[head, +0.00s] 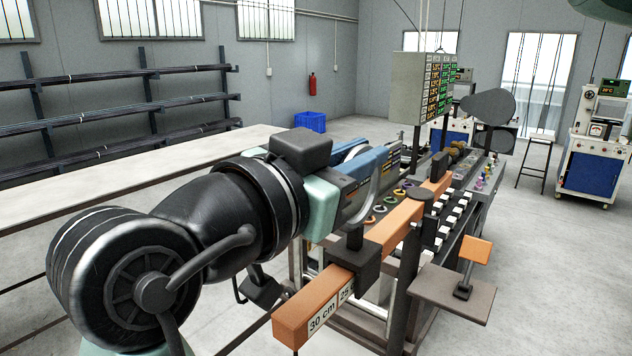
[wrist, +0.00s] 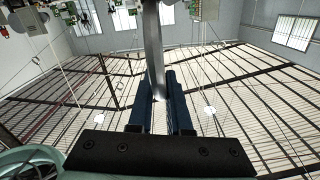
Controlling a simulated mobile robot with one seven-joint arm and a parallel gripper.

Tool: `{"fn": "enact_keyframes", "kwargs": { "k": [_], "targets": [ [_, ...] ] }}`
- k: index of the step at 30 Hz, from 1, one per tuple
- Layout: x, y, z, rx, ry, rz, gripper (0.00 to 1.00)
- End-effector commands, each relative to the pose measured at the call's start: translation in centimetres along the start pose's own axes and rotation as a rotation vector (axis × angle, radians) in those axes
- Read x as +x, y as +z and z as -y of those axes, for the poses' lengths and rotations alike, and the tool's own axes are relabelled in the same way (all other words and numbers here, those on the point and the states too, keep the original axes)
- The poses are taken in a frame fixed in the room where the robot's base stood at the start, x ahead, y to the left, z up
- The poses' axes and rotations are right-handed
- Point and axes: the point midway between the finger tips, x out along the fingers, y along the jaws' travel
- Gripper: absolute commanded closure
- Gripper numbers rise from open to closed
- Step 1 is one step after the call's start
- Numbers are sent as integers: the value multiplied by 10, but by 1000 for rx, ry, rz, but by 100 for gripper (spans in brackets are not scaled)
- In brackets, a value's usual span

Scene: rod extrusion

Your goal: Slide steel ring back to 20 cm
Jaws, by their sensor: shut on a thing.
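My gripper (head: 374,162) has blue fingers and is closed on the steel ring (head: 372,196), a grey curved band. In the wrist view the gripper (wrist: 160,84) pinches the ring's grey strip (wrist: 153,45) between its two blue fingers. The ring's far side is partly hidden by my arm and fingers. An orange bar (head: 310,308) with length labels runs from front to back, right of the gripper. Its "30 cm" label (head: 322,323) is at the near end, followed by a partly covered "25" label (head: 346,294). I cannot see a 20 cm label.
A black block (head: 352,262) sits around the bar beside the 25 label. Dark posts (head: 408,285) and a small side plate (head: 452,294) stand to the right. Behind is a machine bench with coloured rings (head: 377,222) and a display box (head: 421,88). A long pale table (head: 130,173) is at left.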

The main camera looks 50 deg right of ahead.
Motion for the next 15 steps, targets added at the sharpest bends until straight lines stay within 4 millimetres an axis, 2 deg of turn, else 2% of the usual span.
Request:
{"fn": "enact_keyframes", "kwargs": {
  "k": [1,5,14,15],
  "targets": [
    [10,-1,0,3,-1,-5,100],
    [23,-2,1,3,-4,-5,100],
    [24,-3,1,4,-5,-6,100],
    [25,-3,1,4,-5,-6,78]
  ]
}}
